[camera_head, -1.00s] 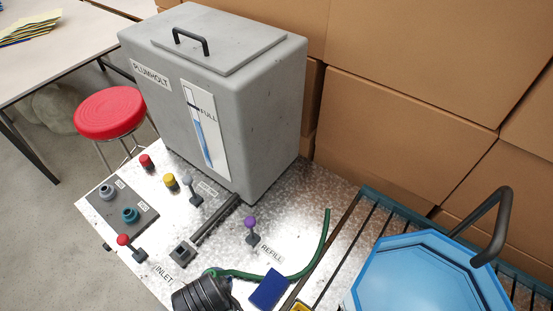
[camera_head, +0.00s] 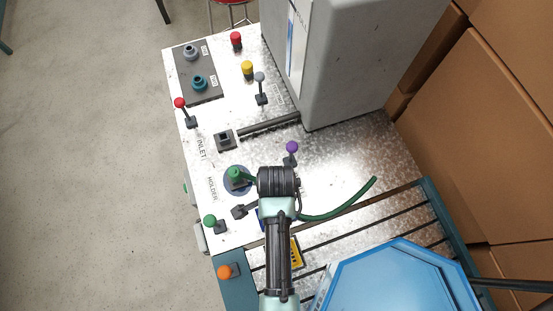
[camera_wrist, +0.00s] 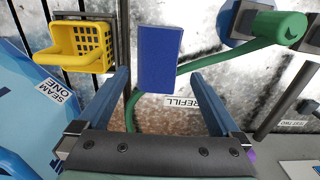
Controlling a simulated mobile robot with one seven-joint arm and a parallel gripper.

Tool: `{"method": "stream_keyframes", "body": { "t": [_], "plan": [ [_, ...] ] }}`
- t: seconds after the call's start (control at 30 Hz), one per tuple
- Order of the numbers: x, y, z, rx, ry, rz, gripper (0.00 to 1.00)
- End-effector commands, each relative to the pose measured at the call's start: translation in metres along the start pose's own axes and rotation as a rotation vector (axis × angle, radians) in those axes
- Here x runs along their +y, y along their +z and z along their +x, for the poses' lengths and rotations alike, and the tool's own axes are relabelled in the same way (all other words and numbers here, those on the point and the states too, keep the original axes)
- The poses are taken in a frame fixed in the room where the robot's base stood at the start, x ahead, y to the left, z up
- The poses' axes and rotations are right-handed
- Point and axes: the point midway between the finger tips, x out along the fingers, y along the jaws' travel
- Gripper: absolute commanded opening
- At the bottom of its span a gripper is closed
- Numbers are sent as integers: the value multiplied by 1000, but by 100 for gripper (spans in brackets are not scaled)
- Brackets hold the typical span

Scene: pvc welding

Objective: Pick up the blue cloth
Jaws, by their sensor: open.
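The blue cloth (camera_wrist: 160,58) is a flat, dark blue rectangle, lying just beyond my fingers in the wrist view. In the head view only a small blue edge of it (camera_head: 260,219) shows beside my arm, which hides the rest. My gripper (camera_wrist: 160,78) is open and empty. Its two fingers point toward the cloth, one to each side of its near end in the picture. I cannot tell how high they are above the surface.
A green hose (camera_head: 340,210) curves over the metal tabletop and passes by the cloth. A yellow basket (camera_wrist: 80,48) hangs left of the cloth. A purple-knobbed lever (camera_head: 291,148), a green-knobbed lever (camera_head: 210,221) and a grey tank (camera_head: 350,60) stand nearby. A blue lidded container (camera_head: 400,280) is at lower right.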

Motion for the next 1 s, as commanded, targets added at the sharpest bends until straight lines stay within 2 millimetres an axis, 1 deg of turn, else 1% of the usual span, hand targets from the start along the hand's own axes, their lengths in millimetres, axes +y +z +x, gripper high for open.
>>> {"method": "stream_keyframes", "body": {
  "t": [0.17, 0.33, 0.43, 0.57, 0.77, 0.9, 0.97, 1.0],
  "plan": [
    [2, 2, 13, -1, 3, -1, 100],
    [4, 3, 37, -1, 2, 0, 100],
    [4, 3, 48, 0, 1, 0, 100],
    [4, 3, 53, 0, 0, 0, 100],
    [4, 3, 54, 1, -1, 0, 100],
    [4, 3, 53, 1, -1, -1, 75],
    [4, 3, 53, 1, -1, -1, 64],
    [4, 3, 53, 1, -1, -1, 57]
  ]
}}
